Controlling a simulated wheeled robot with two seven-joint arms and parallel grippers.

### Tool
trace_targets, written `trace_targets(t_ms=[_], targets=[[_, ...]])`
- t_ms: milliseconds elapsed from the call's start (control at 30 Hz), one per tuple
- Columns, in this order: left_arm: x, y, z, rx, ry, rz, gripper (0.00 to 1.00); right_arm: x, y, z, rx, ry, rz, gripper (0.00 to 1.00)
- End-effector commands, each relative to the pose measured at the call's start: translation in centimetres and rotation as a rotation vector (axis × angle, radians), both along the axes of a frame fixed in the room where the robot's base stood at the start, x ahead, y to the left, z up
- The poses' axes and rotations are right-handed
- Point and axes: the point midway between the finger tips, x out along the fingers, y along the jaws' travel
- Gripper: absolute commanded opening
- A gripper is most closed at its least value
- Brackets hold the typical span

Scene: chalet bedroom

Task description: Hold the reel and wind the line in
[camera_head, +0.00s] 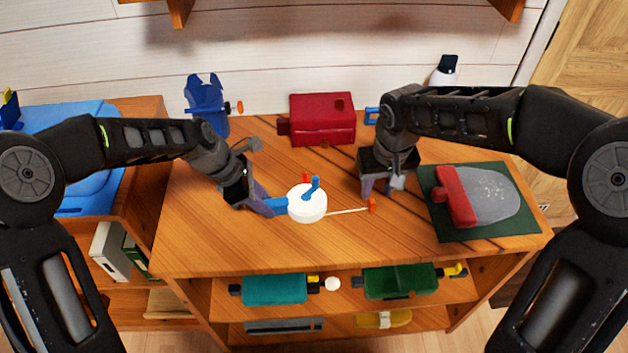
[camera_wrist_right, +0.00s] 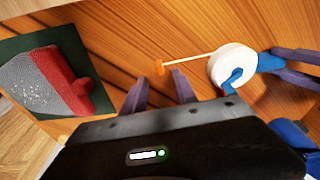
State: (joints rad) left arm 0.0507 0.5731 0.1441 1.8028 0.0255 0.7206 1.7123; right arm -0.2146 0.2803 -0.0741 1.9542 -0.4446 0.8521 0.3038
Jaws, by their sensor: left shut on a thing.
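The reel is a white disc (camera_head: 307,206) with a blue crank (camera_head: 314,186) standing on its face and a blue handle (camera_head: 278,203) on its left side. My left gripper (camera_head: 266,204) is shut on the blue handle. A pale line (camera_head: 346,211) runs from the reel to the right and ends in an orange-red piece (camera_head: 372,205). My right gripper (camera_head: 378,188) is open and empty above the table, near that end piece. In the right wrist view, the reel (camera_wrist_right: 234,62), line (camera_wrist_right: 190,59) and orange end (camera_wrist_right: 159,68) lie beyond the open fingers (camera_wrist_right: 160,88).
A dark green mat (camera_head: 450,230) with a red-handled grey item (camera_head: 497,195) lies at the right. A red box (camera_head: 322,118) and a blue item (camera_head: 206,103) stand at the back. The table (camera_head: 230,240) is clear in front of the reel. Shelves below hold several items.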

Motion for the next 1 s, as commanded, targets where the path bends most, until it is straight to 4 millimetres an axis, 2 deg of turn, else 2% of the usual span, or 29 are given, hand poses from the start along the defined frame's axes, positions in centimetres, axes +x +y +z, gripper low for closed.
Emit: trace_targets(t_ms=[467, 600, 733, 867, 1000], targets=[[-0.1, 0.0, -0.1, 0.0, 0.002, -0.001, 0.0, 0.0, 0.0, 0.0, 0.0, 0.0, 0.001, 0.36], [-0.1, 0.0, -0.1, 0.0, 0.002, -0.001, 0.0, -0.1, 0.6, -0.7, -0.004, 0.014, 0.013, 0.36], [-0.1, 0.0, -0.1, 0.0, 0.002, -0.001, 0.0, 2.0, 2.0, -0.4, 0.02, 0.012, -0.017, 0.36], [0.0, 0.0, -0.1, 0.0, 0.002, -0.001, 0.0, 4.4, 3.9, 0.9, 0.102, 0.05, -0.272, 0.36], [0.0, 0.0, -0.1, 0.0, 0.001, 0.0, 0.0, 6.2, 6.2, 3.0, 0.206, 0.128, -0.642, 0.36]])
